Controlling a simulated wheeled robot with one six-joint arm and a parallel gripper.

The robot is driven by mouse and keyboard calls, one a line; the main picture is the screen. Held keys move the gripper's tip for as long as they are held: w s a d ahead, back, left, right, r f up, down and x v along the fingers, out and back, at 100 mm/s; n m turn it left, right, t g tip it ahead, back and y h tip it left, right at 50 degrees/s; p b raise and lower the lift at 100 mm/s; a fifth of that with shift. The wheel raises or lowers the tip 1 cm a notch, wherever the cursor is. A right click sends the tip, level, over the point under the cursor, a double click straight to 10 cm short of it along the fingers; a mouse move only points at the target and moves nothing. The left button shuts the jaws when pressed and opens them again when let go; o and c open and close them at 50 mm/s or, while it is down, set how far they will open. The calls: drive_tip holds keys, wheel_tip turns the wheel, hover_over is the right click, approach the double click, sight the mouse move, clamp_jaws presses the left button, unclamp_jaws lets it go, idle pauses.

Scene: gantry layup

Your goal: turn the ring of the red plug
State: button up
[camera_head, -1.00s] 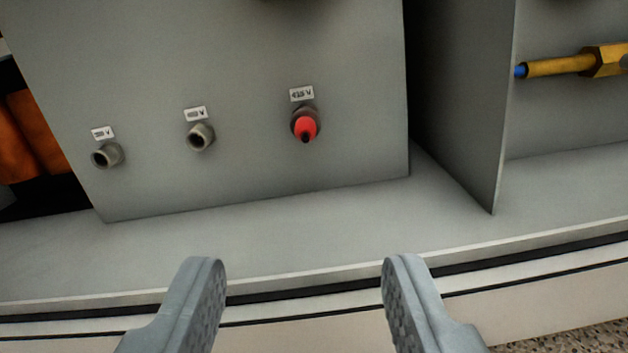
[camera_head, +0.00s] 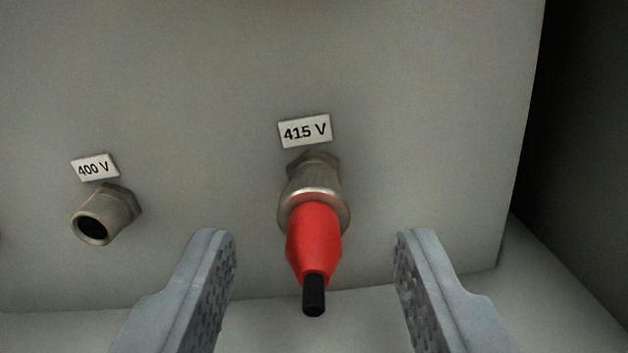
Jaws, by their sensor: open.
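The red plug (camera_head: 314,240) sits in the socket under the 415 V label (camera_head: 305,131), on a grey panel. Its tapered red body points toward me and ends in a short black tip (camera_head: 314,296). A metal ring (camera_head: 314,197) surrounds the plug where it meets the socket. My gripper (camera_head: 315,245) is open and empty. Its two grey fingers stand left and right of the plug, with clear gaps on both sides. I cannot tell whether the fingertips reach as deep as the ring.
An empty metal socket (camera_head: 104,214) under a 400 V label (camera_head: 95,167) is to the left. The grey panel (camera_head: 430,90) ends at the right beside a dark recess. A light ledge (camera_head: 265,325) runs below the panel.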

drive_tip(key=shift+w, duration=0.95)
drive_tip(key=c, duration=1)
